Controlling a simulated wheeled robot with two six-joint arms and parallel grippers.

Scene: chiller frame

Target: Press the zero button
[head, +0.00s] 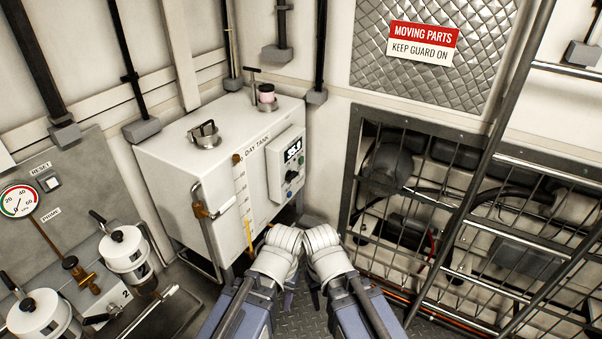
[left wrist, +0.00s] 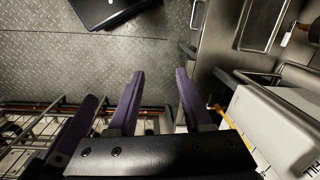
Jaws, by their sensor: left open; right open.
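A white control panel (head: 287,165) is on the right-hand face of the white day tank (head: 180,165) in the head view. It has a dark display (head: 293,152), a dark knob (head: 291,176) and a small button (head: 289,194) below. Their labels are too small to read, so I cannot tell which is the zero button. My left gripper (head: 288,302) and my right gripper (head: 315,298) are low in front of the tank, apart from the panel, mostly hidden by my wrists. In the left wrist view my left gripper (left wrist: 160,78) has its purple fingers spread, with nothing between them.
A metal guard grille (head: 440,240) with rails stands on the right. White canisters (head: 125,250), a gauge (head: 18,201) and a reset button (head: 52,182) are at the left. A tube handle (head: 210,210) sticks out from the tank.

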